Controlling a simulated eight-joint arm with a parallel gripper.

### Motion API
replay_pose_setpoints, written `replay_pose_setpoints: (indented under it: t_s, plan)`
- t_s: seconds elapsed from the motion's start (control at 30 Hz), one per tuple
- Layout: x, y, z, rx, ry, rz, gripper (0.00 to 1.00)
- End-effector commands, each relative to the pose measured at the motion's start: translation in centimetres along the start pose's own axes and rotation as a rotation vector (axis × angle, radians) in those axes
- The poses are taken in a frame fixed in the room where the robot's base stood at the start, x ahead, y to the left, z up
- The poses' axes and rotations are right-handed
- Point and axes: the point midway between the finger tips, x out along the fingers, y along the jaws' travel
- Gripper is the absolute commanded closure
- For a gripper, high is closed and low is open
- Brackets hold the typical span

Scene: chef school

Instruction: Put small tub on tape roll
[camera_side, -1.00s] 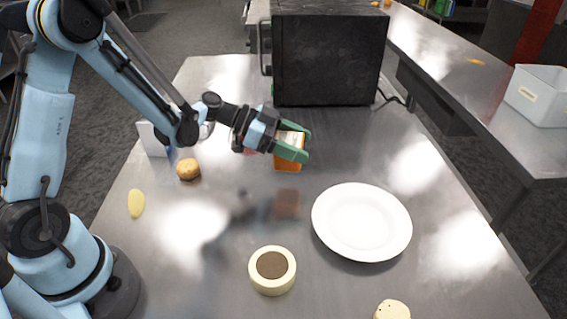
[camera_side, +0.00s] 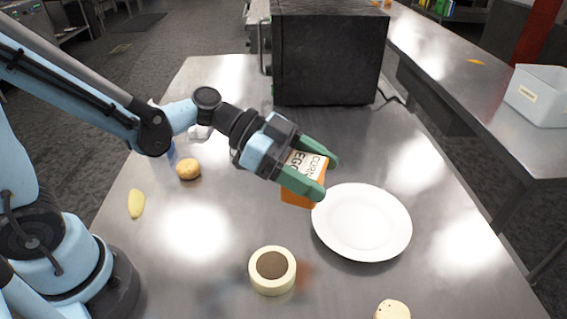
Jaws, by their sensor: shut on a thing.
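The small tub (camera_side: 301,197) is orange with a white label bearing dark letters. The fingers hide part of the tub. The tape roll (camera_side: 272,286) is cream with a dark brown centre and lies flat on the table at the lower middle. The tub is above and a little right of it in the picture, apart from it.
A white plate (camera_side: 362,247) lies right of the tape roll. A round brown-topped item (camera_side: 188,169) and a yellow piece (camera_side: 136,203) are at left. A pale round item (camera_side: 391,309) is at the front edge. A black oven (camera_side: 328,55) stands at the back of the metal table (camera_side: 440,240).

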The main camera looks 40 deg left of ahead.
Motion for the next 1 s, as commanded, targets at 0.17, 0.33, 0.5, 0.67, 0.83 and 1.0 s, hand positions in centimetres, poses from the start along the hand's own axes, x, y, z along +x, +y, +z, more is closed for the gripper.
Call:
replay_pose_setpoints:
  t_s: [0.17,0.33,0.5,0.67,0.83,1.0]
  plan:
    - [0.9,8.7,-1.7,0.117,-0.005,0.278,0.68]
    - [0.1,15.6,-2.4,0.216,0.001,0.508,0.68]
    - [-1.0,19.6,-2.5,0.278,0.008,0.652,0.68]
    - [-1.4,20.6,-2.4,0.298,0.011,0.702,0.68]
    - [-0.9,19.1,-1.6,0.299,0.012,0.702,0.68]
    - [-0.3,17.1,-0.6,0.297,0.011,0.701,0.68]
